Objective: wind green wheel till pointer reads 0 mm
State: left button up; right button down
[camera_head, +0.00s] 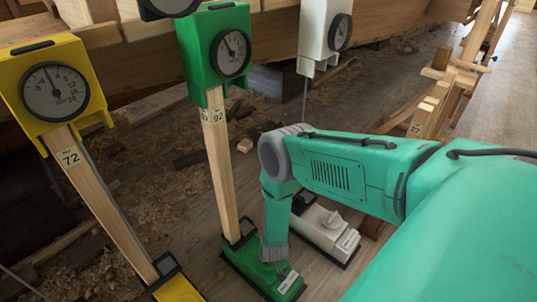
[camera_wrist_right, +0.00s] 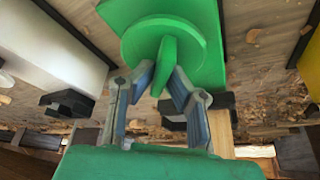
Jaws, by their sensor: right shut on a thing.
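The green wheel (camera_wrist_right: 190,42) is a round disc with a raised fin (camera_wrist_right: 166,62) across it, on a green base (camera_wrist_right: 205,75). My right gripper (camera_wrist_right: 164,80) is shut on the fin, one finger on each side. In the head view, the green base (camera_head: 238,262) stands on the floor, and my right arm hides the wheel. A wooden post labelled 92 rises from it to the green gauge (camera_head: 232,52). The gauge's dark pointer leans to the upper left; its small figures are too blurred to read. My left gripper is out of view.
A yellow gauge (camera_head: 55,92) on a post labelled 72 stands at the left. A white gauge (camera_head: 340,32) stands behind, its white base (camera_head: 325,228) close right of the green one. Timber planks (camera_head: 125,45) run across the back. Wood shavings litter the floor.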

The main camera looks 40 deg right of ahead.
jog(key=shift+s+a+f, duration=0.1)
jog(key=shift+s+f, duration=0.05)
jog(key=shift+s, duration=0.15)
jog(key=c, duration=1.6)
grip_release()
jog(key=shift+w, duration=0.1)
jog(key=shift+w, duration=0.1)
jog(key=shift+r, duration=0.2)
jog(key=v, duration=1.1)
jog(key=shift+r, duration=0.35)
